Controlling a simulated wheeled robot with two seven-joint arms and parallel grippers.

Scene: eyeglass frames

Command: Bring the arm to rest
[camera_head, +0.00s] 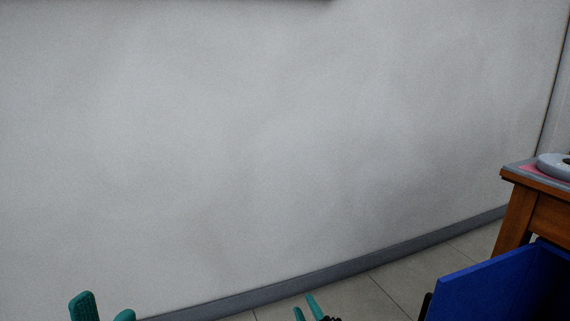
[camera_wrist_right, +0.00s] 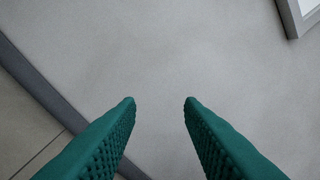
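My left gripper (camera_head: 103,308) shows at the bottom left of the head view. Its two green fingertips are apart, with no object seen between them; the rest is below the frame. My right gripper (camera_head: 306,309) shows at the bottom middle of the head view, with only its green fingertips and a dark part visible. In the right wrist view my right gripper (camera_wrist_right: 160,103) is open and empty, its textured green fingers well apart in front of the wall. No eyeglass frames are in view.
A bare grey wall (camera_head: 270,140) with a dark baseboard (camera_head: 330,272) fills most of the head view. Tiled floor (camera_head: 385,298) shows between.

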